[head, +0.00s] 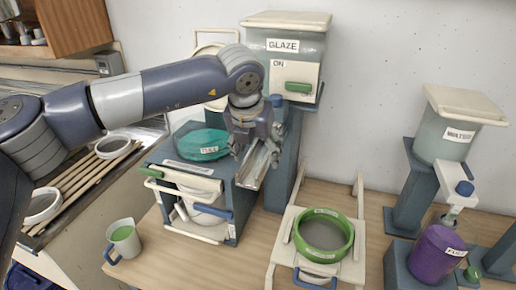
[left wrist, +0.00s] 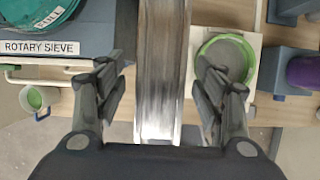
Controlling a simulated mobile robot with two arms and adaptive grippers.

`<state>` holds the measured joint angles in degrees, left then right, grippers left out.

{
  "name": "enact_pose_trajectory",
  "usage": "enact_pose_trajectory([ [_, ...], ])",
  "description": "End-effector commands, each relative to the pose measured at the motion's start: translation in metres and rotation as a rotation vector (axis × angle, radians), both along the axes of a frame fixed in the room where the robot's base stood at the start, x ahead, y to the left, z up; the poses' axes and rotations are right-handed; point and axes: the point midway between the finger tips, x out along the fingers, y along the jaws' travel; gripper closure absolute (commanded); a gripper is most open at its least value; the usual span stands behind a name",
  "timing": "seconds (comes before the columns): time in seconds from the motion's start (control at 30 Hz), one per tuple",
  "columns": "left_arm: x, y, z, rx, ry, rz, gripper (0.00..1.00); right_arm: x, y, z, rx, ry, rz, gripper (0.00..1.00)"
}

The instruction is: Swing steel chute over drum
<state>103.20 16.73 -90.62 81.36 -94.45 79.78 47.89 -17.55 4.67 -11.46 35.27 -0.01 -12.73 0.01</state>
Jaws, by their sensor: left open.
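The steel chute (head: 262,165) is a shiny open trough under the glaze tank's side, slanting down toward the front beside the blue sieve housing. In the left wrist view the chute (left wrist: 162,70) runs between my fingers, apart from both. My left gripper (head: 256,146) is open around the chute's upper part, which it partly hides in the head view; its fingers also show in the left wrist view (left wrist: 162,88). A teal round drum top (head: 202,146) sits in the rotary sieve housing, left of the chute. My right gripper is not in view.
The glaze tank (head: 288,48) stands behind. A green-rimmed sieve (head: 323,236) sits on a cream frame to the right. A purple bucket (head: 434,256) stands farther right under another tank (head: 448,125). A mug (head: 124,240) stands front left. Bare wood lies between housing and frame.

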Motion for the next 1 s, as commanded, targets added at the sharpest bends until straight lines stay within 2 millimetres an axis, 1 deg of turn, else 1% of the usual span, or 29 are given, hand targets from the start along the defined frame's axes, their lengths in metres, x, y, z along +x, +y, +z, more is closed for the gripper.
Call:
enact_pose_trajectory([
  [0.03, 0.002, -0.001, -0.004, 0.0, 0.001, 0.0, 0.37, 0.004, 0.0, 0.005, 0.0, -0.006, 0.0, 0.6],
  [0.2, 0.006, -0.002, -0.014, -0.001, -0.001, -0.001, 0.37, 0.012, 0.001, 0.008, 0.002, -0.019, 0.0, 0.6],
  [0.47, 0.006, -0.003, -0.016, -0.001, -0.002, -0.001, 0.37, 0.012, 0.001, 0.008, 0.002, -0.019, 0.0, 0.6],
  [0.57, 0.006, -0.003, -0.016, -0.001, -0.001, -0.001, 0.57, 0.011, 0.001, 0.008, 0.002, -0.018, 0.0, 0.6],
  [0.6, 0.006, -0.003, -0.016, -0.001, -0.001, -0.001, 0.66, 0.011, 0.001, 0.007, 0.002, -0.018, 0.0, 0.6],
  [0.67, 0.006, -0.003, -0.016, -0.001, -0.001, -0.001, 0.8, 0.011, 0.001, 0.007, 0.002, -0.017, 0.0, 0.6],
  [0.7, 0.006, -0.003, -0.016, -0.001, -0.001, -0.001, 0.89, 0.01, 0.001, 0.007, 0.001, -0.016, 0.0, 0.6],
  [0.73, 0.006, -0.003, -0.016, -0.001, -0.001, -0.001, 0.96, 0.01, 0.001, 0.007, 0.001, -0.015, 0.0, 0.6],
  [0.77, 0.006, -0.003, -0.016, -0.001, -0.001, -0.001, 1.0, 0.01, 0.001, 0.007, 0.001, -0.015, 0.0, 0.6],
  [1.0, 0.007, 0.002, -0.017, -0.002, -0.002, -0.021, 1.0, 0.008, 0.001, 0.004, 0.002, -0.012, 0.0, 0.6],
])
